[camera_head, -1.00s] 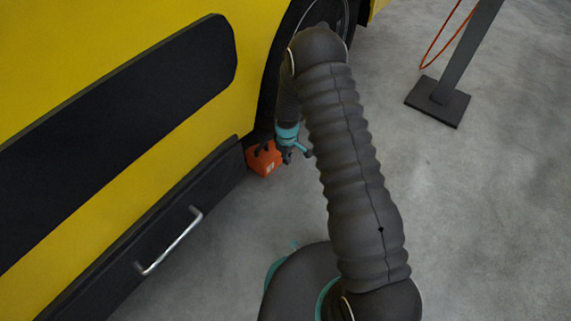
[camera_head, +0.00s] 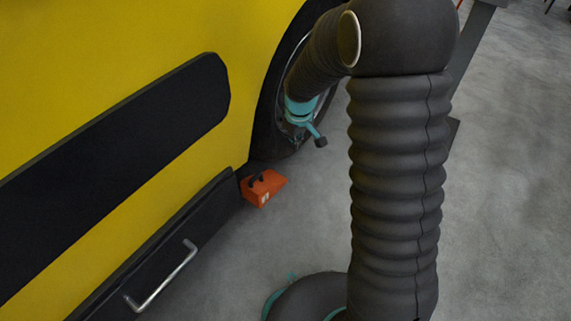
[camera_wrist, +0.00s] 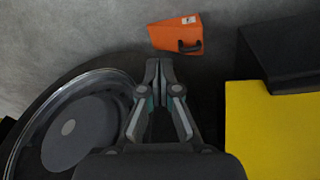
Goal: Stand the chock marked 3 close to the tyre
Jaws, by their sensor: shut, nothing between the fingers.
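The orange wedge-shaped chock (camera_head: 268,189) stands on the floor by the wheel, at the end of the dark side skirt. It has a black handle and a white label whose mark is too small to read. The black tyre (camera_head: 267,138) is partly hidden by my arm; whether the chock touches it is unclear. In the wrist view the chock (camera_wrist: 176,34) lies beyond the fingertips, with the tyre (camera_wrist: 47,88) at left. My gripper (camera_wrist: 158,63) is shut and empty, apart from the chock. In the head view my gripper (camera_head: 318,138) is above and right of the chock, in front of the wheel.
The yellow vehicle side (camera_head: 150,45) with its black panel and skirt fills the left. A metal handle (camera_head: 163,277) sticks out from the skirt. A grey post (camera_head: 474,45) stands behind my arm.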

